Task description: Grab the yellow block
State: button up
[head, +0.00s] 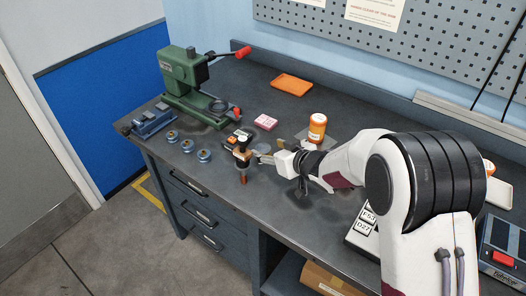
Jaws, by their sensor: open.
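I cannot make out a clearly yellow block in the head view. My gripper (269,152) is low over the middle of the bench, pointing left, with its jaws open. A small tan piece (282,143) shows by its far side; I cannot tell whether it is a finger or a separate thing. Just left of the fingertips stands a small upright object (242,158) with orange-brown and dark parts. I cannot tell whether the gripper touches it. The space between the jaws is too small to see well.
A green press (184,78) with red-knobbed levers stands at the back left. Several blue-grey round pieces (187,146) line the front left edge. A pink-and-white box (265,121), an orange tray (291,85) and an orange jar (317,127) stand farther back. The bench behind the tray is clear.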

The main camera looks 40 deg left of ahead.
aim_at(263, 148)
dwell(0.3)
jog(key=shift+w+a+f, duration=0.2)
jog(key=shift+a+f, duration=0.4)
jog(key=shift+w+a+f, duration=0.2)
jog(key=shift+a+f, duration=0.35)
jog(key=shift+x, duration=1)
jog(key=shift+r, duration=0.15)
grip_shut()
